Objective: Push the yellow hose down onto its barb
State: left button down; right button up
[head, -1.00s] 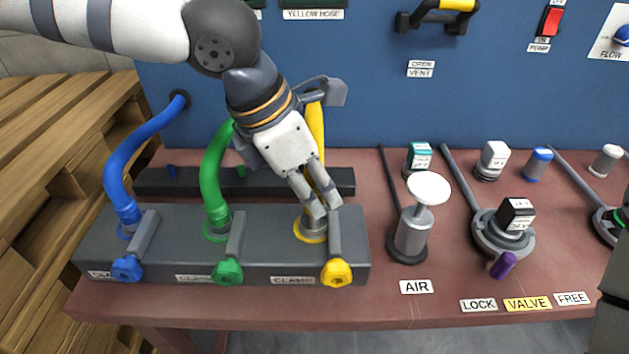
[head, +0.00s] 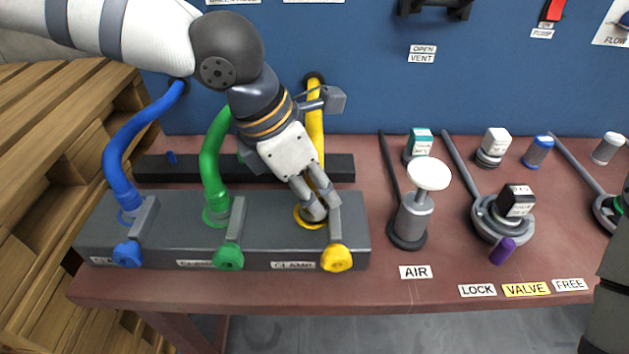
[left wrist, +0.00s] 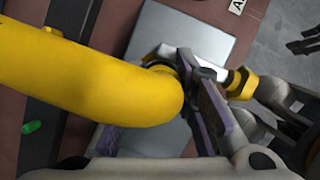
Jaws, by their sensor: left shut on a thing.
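The yellow hose (head: 315,125) comes from the back panel and bends down to the third position of the grey block (head: 250,240). My left gripper (head: 320,207) is shut on its lower end, just above the yellow ring (head: 299,219) on the block. The fingers hide the barb and the hose's end, so I cannot tell how far the hose sits on it. In the left wrist view the yellow hose (left wrist: 90,85) runs in from the left to between the fingers. The yellow clamp knob (head: 336,258) is at the block's front.
The green hose (head: 211,165) and blue hose (head: 120,160) stand at the block's other positions, left of my gripper. The AIR plunger with its white top (head: 429,174) stands right of the block. The valve (head: 503,225) is farther right.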

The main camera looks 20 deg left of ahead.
pick_arm(q)
jog(key=shift+f, duration=0.6)
jog(key=c, duration=1.2)
grip_release()
jog(key=v, duration=1.2)
